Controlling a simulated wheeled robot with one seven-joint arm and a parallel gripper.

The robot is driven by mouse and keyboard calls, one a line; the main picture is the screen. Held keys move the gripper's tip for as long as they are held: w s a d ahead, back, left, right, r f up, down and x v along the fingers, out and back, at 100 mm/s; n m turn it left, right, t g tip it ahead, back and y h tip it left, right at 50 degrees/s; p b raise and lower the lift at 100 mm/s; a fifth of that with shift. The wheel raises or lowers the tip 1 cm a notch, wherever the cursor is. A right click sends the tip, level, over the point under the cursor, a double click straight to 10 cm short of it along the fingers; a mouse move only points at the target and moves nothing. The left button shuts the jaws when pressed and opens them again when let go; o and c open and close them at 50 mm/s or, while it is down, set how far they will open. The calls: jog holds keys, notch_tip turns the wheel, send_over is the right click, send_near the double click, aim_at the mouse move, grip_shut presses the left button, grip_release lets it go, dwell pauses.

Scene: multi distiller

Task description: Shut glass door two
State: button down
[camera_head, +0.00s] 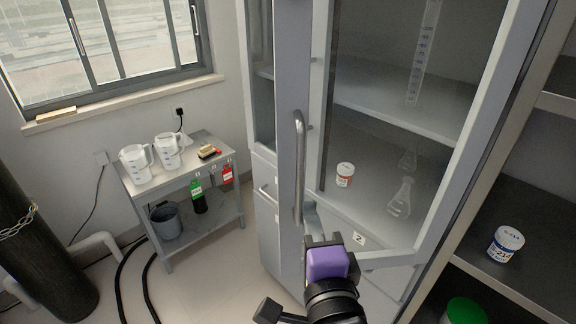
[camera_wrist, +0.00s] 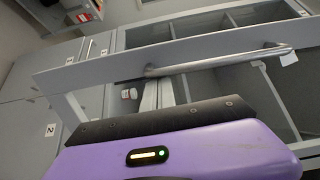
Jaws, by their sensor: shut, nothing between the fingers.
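A glass door with a grey frame (camera_head: 293,75) stands open, swung out from the cabinet and seen nearly edge-on in the head view. It carries a long metal handle (camera_head: 299,165). A label reading 2 (camera_head: 359,238) shows at the lower front of the cabinet opening. My purple and black gripper (camera_head: 328,245) is low, just right of the handle's lower end. In the wrist view the door frame (camera_wrist: 100,66) and handle (camera_wrist: 215,62) cross beyond the dark fingers (camera_wrist: 150,120). The gripper is shut and empty. I cannot tell whether it touches the door.
Inside the cabinet are a white jar (camera_head: 344,174), a flask (camera_head: 400,200) and a tall cylinder (camera_head: 422,60). An open shelf with a jar (camera_head: 505,243) is at right. A cart (camera_head: 165,185) with jugs and bottles stands left. Some floor between is clear.

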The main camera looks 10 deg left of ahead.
jog(key=shift+w+d+r, duration=0.15)
jog(key=shift+w, duration=0.4)
jog(key=p+x, duration=0.3)
jog(key=x, duration=1)
jog(key=shift+r+m+p, duration=0.2)
jog(key=shift+m+p, duration=0.1)
jog(key=shift+p, duration=0.05)
jog(key=shift+w, duration=0.1)
